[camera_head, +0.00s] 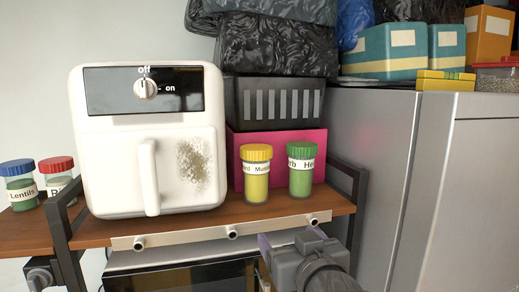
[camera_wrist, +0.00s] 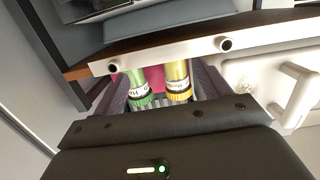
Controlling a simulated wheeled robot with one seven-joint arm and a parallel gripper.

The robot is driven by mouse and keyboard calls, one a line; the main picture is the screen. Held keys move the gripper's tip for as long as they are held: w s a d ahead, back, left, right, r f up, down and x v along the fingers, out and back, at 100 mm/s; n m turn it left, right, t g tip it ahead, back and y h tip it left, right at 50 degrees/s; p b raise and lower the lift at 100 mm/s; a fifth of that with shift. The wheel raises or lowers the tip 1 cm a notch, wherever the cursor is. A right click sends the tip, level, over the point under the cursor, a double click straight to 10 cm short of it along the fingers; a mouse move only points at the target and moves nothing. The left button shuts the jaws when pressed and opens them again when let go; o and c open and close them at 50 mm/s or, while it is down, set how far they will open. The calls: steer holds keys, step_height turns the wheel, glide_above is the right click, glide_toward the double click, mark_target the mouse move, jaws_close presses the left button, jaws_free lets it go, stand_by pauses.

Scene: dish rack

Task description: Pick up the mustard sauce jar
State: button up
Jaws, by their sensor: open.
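The mustard sauce jar (camera_head: 256,180), yellow with a yellow lid and white label, stands upright on the wooden shelf. A similar green jar (camera_head: 301,172) with a green lid stands just right of it. My gripper (camera_head: 290,238) is open and empty, below and in front of the shelf edge, nearer the green jar's side. In the wrist view, the mustard jar (camera_wrist: 178,80) and the green jar (camera_wrist: 138,85) both appear beyond my open gripper (camera_wrist: 160,92), upside down. The housing hides the bottom of that view.
A white air fryer (camera_head: 150,140) stands left of the jars; a pink box (camera_head: 316,140) and a black crate (camera_head: 275,100) are behind them. A metal rail with knobs (camera_head: 232,232) runs along the shelf front. A grey cabinet (camera_head: 375,170) stands right.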

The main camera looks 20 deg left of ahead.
mark_target(260, 183)
steer(key=shift+t+y, duration=0.4)
steer(key=shift+y, duration=0.3)
steer(key=r, duration=0.1)
steer(key=s+a+r, duration=0.1)
steer(key=r, duration=0.3)
steer(key=shift+s+a+r, duration=0.15)
steer(key=shift+s+r, duration=0.05)
steer(key=shift+r, duration=0.05)
steer(key=shift+f, duration=0.15)
steer(key=b+x, duration=0.3)
steer(key=x, duration=0.9)
steer(key=shift+w+b, duration=0.25)
steer(key=shift+b, duration=0.05)
steer(key=shift+s, duration=0.1)
